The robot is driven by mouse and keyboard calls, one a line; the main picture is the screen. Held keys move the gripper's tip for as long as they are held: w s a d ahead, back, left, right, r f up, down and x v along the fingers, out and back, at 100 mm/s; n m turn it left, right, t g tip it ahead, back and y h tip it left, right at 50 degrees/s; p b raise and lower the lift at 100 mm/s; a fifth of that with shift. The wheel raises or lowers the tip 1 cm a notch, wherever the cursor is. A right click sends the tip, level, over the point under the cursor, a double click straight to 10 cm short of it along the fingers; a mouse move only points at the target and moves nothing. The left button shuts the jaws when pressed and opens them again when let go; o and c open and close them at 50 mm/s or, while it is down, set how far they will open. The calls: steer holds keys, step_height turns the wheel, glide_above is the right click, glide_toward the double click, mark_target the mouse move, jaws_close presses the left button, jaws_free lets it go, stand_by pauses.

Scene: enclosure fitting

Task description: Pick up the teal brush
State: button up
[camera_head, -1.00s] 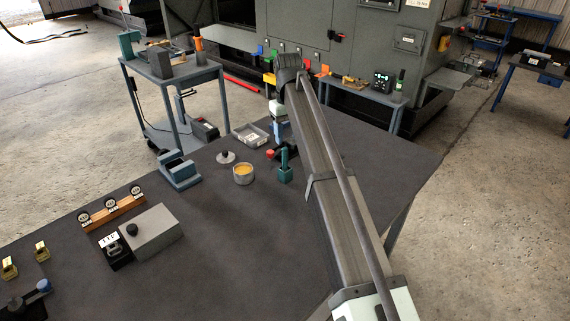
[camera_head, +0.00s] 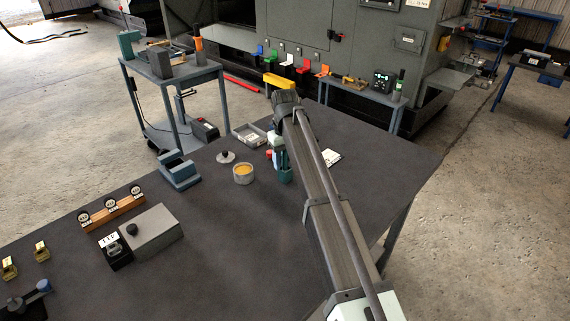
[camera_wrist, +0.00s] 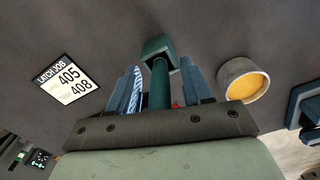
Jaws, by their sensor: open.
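The teal brush (camera_head: 286,176) stands upright on the dark table, block end down and handle up. In the wrist view its teal handle (camera_wrist: 159,85) runs between the two blue fingers, with the square block beyond them. My gripper (camera_wrist: 160,78) is open, with one finger on each side of the handle and gaps visible. In the head view my gripper (camera_head: 283,162) is low at the brush and hides part of its handle.
A round grey pot with yellow contents (camera_head: 243,173) stands just left of the brush. It also shows in the wrist view (camera_wrist: 246,84). A printed card (camera_wrist: 68,85) lies on the other side. A blue stand (camera_head: 180,172), grey tray (camera_head: 249,136) and grey box (camera_head: 143,234) are farther left.

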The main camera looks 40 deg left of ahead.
steer(key=shift+c, duration=0.4)
jaws_close()
steer(key=shift+r, duration=0.1)
